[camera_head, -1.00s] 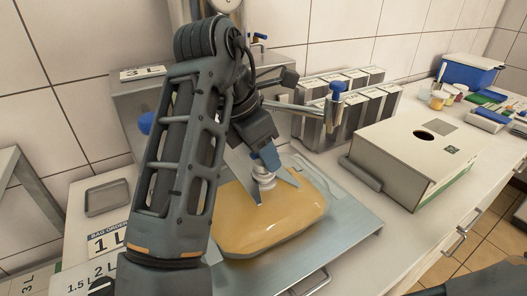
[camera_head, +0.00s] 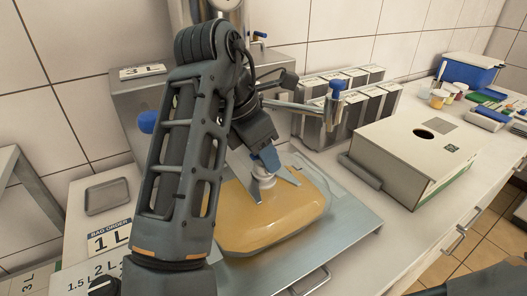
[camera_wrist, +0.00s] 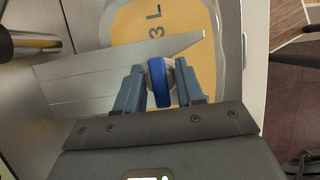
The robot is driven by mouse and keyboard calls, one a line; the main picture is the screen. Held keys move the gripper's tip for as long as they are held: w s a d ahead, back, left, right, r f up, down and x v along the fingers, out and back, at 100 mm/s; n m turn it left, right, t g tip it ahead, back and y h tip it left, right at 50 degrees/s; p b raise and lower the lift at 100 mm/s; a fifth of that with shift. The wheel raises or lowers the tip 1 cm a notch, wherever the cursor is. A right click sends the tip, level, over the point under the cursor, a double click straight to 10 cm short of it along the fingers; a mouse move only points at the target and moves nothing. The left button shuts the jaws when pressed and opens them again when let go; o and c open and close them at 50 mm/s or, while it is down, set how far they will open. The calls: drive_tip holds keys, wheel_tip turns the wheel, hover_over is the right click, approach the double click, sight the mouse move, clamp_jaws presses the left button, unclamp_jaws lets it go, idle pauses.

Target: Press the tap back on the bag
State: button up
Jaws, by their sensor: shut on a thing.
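The bag (camera_head: 262,218) is a flat pouch of orange-yellow liquid. It lies on the metal tray (camera_head: 345,237) in the middle of the head view. It also shows in the wrist view (camera_wrist: 187,48), marked "3 L". My gripper (camera_head: 264,163) points down over the bag's back edge. In the wrist view my gripper (camera_wrist: 160,85) is shut on the tap (camera_wrist: 159,82), which has a blue part and a pale body. The tap's pale base (camera_head: 263,182) is over the bag's spout area, by a grey metal plate (camera_wrist: 130,70). Whether the tap is seated on the bag is hidden.
A metal filling machine with a nozzle (camera_head: 338,88) stands behind the bag. Several grey boxes (camera_head: 375,108) stand behind at right, and a white carton with a round hole (camera_head: 420,150) stands right. Signs (camera_head: 108,238) and a small tray (camera_head: 107,196) lie at left.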

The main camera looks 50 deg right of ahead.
drive_tip(key=shift+f, duration=0.1)
drive_tip(key=o, duration=1.1)
drive_tip(key=p+v, duration=0.1)
drive_tip(key=v, duration=0.3)
drive_tip(key=d+p+v, duration=0.1)
drive_tip(key=p+v, duration=0.1)
drive_tip(key=v, duration=0.3)
drive_tip(key=d+r+p+v, duration=0.1)
drive_tip(key=v, duration=0.3)
drive_tip(key=shift+s+a+r, duration=0.1)
drive_tip(key=shift+s, duration=0.3)
